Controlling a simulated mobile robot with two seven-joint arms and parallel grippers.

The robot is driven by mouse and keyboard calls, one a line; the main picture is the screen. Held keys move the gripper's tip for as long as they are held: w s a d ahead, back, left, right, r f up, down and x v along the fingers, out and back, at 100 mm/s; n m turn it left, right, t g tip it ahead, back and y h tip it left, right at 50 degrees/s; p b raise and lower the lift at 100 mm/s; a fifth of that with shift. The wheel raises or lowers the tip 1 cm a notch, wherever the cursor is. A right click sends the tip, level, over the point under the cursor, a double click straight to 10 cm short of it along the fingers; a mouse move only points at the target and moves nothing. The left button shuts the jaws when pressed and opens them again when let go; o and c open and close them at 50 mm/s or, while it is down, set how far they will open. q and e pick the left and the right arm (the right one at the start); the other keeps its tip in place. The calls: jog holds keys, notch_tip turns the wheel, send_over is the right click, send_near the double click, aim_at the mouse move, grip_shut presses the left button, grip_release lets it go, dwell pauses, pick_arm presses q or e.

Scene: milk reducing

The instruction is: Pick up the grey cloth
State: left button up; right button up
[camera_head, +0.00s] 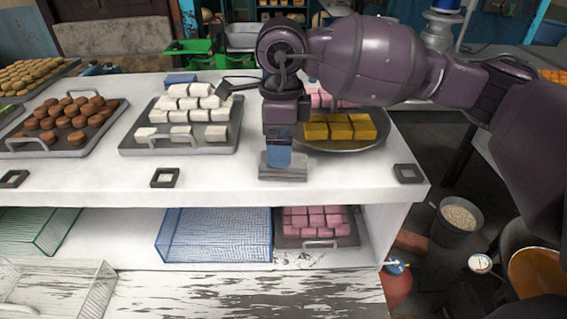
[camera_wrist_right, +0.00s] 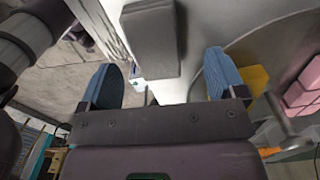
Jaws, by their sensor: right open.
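The grey cloth (camera_head: 284,174) lies folded as a thick flat block at the front edge of the white counter. It also shows in the right wrist view (camera_wrist_right: 150,42), beyond my fingertips. My right gripper (camera_head: 279,155) points down at the cloth, and in the head view its blue fingertips overlap the cloth's back part. In the right wrist view the two blue fingers (camera_wrist_right: 163,80) are wide apart with nothing between them. I cannot tell whether a finger touches the cloth. My left gripper is out of view.
On the white counter (camera_head: 215,180) stand a tray of white blocks (camera_head: 130,150), a tray of brown sweets (camera_head: 50,152) and a round tray (camera_head: 345,148) with yellow blocks behind my gripper. Square dark frames (camera_head: 164,178) lie along the front. A blue basket (camera_head: 215,238) sits on the shelf below.

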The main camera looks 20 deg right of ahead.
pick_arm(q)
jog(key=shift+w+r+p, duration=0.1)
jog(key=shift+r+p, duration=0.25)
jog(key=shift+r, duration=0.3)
pick_arm(e)
jog(key=f, duration=0.3)
jog(key=shift+s+d+f, duration=0.1)
jog(key=shift+s+f, duration=0.1)
jog(key=shift+s, duration=0.2)
jog(key=shift+f, duration=0.5)
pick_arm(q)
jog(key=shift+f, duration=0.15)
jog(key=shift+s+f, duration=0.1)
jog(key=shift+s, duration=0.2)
pick_arm(e)
jog(key=c, duration=1)
jog(key=shift+r, duration=0.1)
